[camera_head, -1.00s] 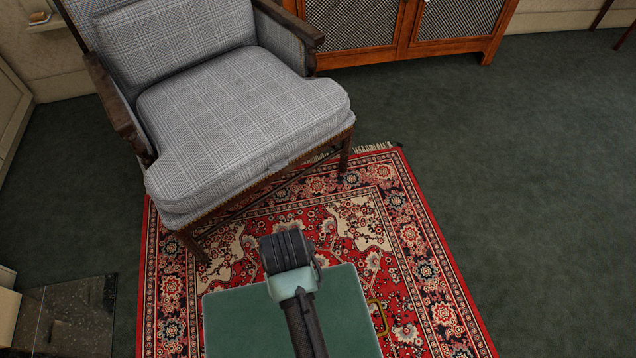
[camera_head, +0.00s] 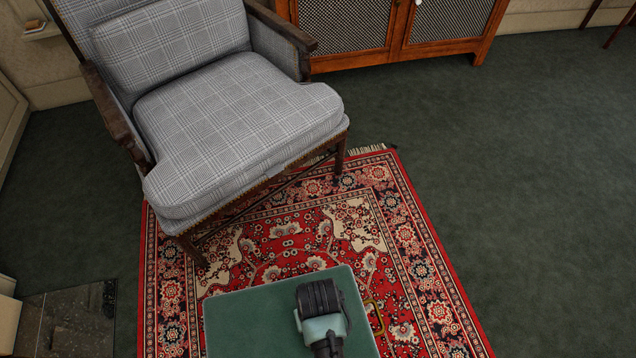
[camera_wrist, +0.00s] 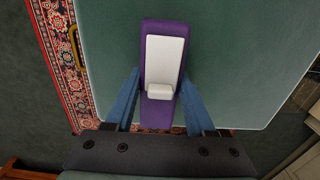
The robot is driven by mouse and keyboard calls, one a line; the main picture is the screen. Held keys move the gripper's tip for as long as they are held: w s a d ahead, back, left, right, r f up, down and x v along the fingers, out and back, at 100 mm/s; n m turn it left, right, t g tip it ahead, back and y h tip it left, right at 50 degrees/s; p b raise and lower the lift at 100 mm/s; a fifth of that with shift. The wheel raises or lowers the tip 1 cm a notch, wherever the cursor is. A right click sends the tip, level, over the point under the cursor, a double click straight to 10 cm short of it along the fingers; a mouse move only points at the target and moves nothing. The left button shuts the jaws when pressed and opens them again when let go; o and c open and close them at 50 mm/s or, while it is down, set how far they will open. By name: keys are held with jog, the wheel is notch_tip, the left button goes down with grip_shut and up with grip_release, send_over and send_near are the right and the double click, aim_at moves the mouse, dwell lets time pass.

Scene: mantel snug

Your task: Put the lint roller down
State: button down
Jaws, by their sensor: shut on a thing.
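My gripper (camera_wrist: 160,78) shows in the wrist view with its two blue fingers on either side of a purple and white thing, which I take as the lint roller (camera_wrist: 165,60). The fingers are shut on it. Its purple body lies lengthwise in the picture, with a white plate along its face. Behind it is the green top (camera_wrist: 235,60), which also shows in the head view (camera_head: 245,325). I cannot tell whether the roller touches this top. In the head view my wrist is over the top's right part, and the fingers and roller are hidden.
A grey plaid armchair (camera_head: 235,110) stands just beyond the green top, on a red patterned rug (camera_head: 420,270). A brass handle (camera_head: 375,317) is at the top's right edge. A wooden cabinet (camera_head: 445,45) stands at the back. Dark green carpet (camera_head: 510,150) on the right is clear.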

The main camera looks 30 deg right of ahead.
jog(key=shift+f, duration=0.8)
jog(key=shift+c, duration=1.2)
grip_release()
jog(key=shift+f, duration=0.1)
notch_tip(320, 180, up, 12)
jog(key=p, duration=0.4)
jog(key=shift+w+r, duration=0.1)
jog(key=shift+r, duration=0.1)
